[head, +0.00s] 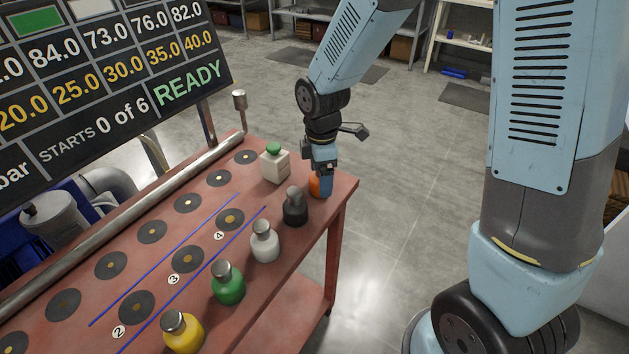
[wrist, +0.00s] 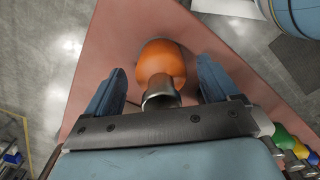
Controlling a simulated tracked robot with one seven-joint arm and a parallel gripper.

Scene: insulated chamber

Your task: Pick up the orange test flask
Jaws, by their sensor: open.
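The orange test flask (wrist: 161,61) stands on the red table near its far right corner. It has an orange body and a grey metal neck. In the head view the orange flask (head: 314,184) shows only as a sliver beside my gripper (head: 323,188), which hides the rest. In the wrist view my gripper (wrist: 160,92) is open, with one blue finger on each side of the flask's neck. A gap shows between each finger and the flask.
A black flask (head: 295,207), white flask (head: 264,242), green flask (head: 228,284) and yellow flask (head: 182,331) line the table's near edge. A white, green-capped container (head: 274,163) stands close by. A rail (head: 130,222) and display board (head: 110,90) are at left.

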